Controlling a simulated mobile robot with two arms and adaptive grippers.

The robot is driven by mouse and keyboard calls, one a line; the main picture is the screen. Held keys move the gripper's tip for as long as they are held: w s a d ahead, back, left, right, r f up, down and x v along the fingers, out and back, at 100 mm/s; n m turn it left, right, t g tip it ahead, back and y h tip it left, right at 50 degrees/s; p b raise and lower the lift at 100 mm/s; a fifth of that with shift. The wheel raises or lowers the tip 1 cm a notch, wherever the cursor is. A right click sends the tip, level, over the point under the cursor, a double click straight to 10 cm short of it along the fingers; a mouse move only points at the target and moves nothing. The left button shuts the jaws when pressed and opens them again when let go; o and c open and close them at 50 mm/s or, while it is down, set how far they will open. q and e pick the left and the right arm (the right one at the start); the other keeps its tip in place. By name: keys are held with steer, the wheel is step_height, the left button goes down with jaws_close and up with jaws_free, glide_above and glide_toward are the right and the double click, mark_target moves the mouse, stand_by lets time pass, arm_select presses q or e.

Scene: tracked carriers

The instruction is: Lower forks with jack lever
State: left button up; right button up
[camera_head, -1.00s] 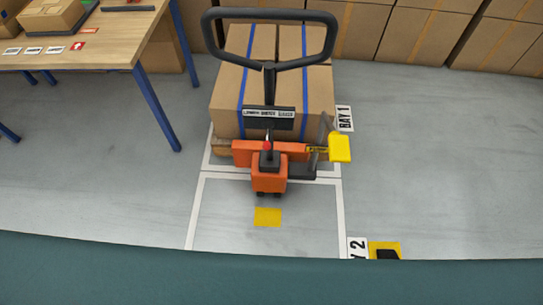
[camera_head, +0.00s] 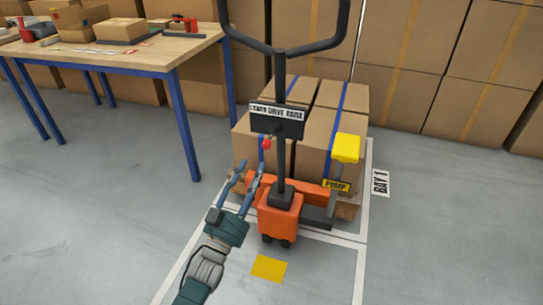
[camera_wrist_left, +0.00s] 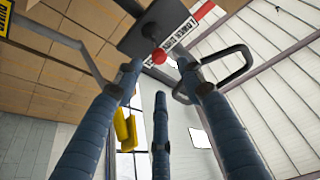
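The orange pallet jack (camera_head: 281,214) stands in front of a loaded pallet, with its black handle (camera_head: 283,70) rising upright. A dark plate (camera_head: 277,120) marked LOWER, DRIVE, RAISE sits on the handle shaft. The small lever with a red knob (camera_head: 266,143) shows just below that plate. In the left wrist view the red knob (camera_wrist_left: 159,56) appears between and beyond the spread fingertips. My left gripper (camera_head: 251,170) is open and empty, pointing up just below and left of the knob. It also shows in the left wrist view (camera_wrist_left: 160,75). My right gripper is not in view. The forks are hidden.
A yellow pump pedal (camera_head: 345,147) stands right of the shaft. Strapped cartons (camera_head: 328,130) sit on the pallet (camera_head: 348,208) behind the jack. A wooden table (camera_head: 150,52) with blue legs stands at left. Grey floor (camera_head: 110,220) is free at front left.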

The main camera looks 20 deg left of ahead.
mark_target(265, 149)
arm_select(q)
steer(key=x, duration=0.8)
steer(key=shift+w+b, duration=0.4)
steer(key=shift+w, duration=0.05)
steer(key=shift+w+d+r, duration=0.1)
steer(key=shift+w+r, duration=0.15)
steer(key=shift+w, duration=0.25)
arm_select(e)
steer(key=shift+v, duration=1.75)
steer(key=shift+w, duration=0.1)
arm_select(q)
jaws_close()
